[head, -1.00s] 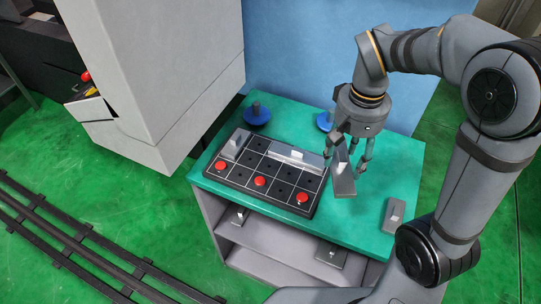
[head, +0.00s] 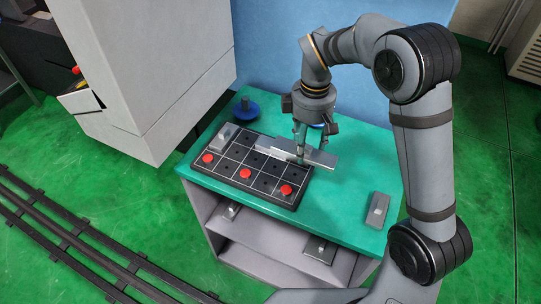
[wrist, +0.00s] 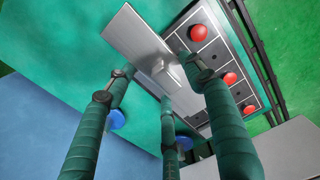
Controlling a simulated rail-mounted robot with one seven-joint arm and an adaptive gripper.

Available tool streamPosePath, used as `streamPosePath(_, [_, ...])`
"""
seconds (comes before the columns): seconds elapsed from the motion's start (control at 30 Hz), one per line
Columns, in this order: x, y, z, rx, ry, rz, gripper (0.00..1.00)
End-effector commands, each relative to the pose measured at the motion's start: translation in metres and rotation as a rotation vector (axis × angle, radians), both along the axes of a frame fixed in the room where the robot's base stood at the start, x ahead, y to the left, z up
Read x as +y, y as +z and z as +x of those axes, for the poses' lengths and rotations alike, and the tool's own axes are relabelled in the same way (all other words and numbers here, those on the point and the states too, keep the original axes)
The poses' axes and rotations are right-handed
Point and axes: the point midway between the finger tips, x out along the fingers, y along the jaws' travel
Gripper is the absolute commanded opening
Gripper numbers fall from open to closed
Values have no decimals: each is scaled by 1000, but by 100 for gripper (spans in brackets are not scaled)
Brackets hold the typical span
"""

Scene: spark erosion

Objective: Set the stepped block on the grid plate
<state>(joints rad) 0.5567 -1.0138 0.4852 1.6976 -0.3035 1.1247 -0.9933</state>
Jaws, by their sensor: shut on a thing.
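The stepped block (head: 324,158) is a flat grey piece with a small raised lug. In the wrist view the block (wrist: 138,42) shows its broad face, with the lug between my fingers. My gripper (head: 301,153) is shut on it. The block is over the back right corner of the grid plate (head: 222,163) and reaches past its right edge. Whether it touches the plate I cannot tell. The plate is black with pale lines, holes and red buttons. The plate also shows in the wrist view (wrist: 215,60), beside the block.
A small grey block (head: 224,134) sits at the plate's back left, and a long grey bar (head: 267,144) lies along its back. A blue knob (head: 244,108) stands behind. Another grey block (head: 378,210) lies at the table's right.

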Motion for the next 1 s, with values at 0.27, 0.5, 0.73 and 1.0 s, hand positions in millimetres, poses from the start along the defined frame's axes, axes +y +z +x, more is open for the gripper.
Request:
streamPosePath(0.27, [59,-35,20,1,1,0,12])
streamPosePath(0.5, [77,-49,28,0,-3,1,12])
streamPosePath(0.73, [77,-78,27,0,-3,-1,12])
streamPosePath(1.0, [78,-88,28,-2,-2,2,12])
